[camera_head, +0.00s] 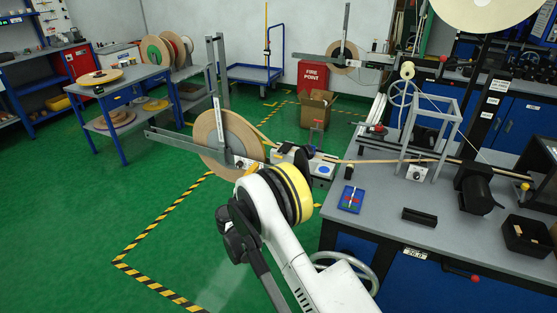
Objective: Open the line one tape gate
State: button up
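A large tan tape reel (222,140) stands upright on a payoff, with a long grey bar (180,143) across its front and grey uprights (220,70) behind it. A tan tape (385,160) runs from near the reel to the right over the bench. A white unit with a blue round face (321,170) and a small red part (317,127) stand beside the reel. I cannot tell which part is the line one tape gate. My white arm with a yellow and black joint reaches up in front of the reel. My gripper is not clearly seen; the arm hides that area.
The grey bench (385,220) at right carries a blue tray (351,199), a black block (420,217) and a metal frame (432,140). A cardboard box (317,110) stands behind. A blue-legged table (125,85) is at left. Green floor is clear at lower left.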

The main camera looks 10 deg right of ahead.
aim_at(278, 157)
jog(key=b+x, duration=0.2)
jog(key=x, duration=0.8)
jog(key=shift+w+d+b, duration=0.1)
jog(key=shift+w+b, duration=0.05)
jog(key=shift+b, duration=0.15)
grip_shut()
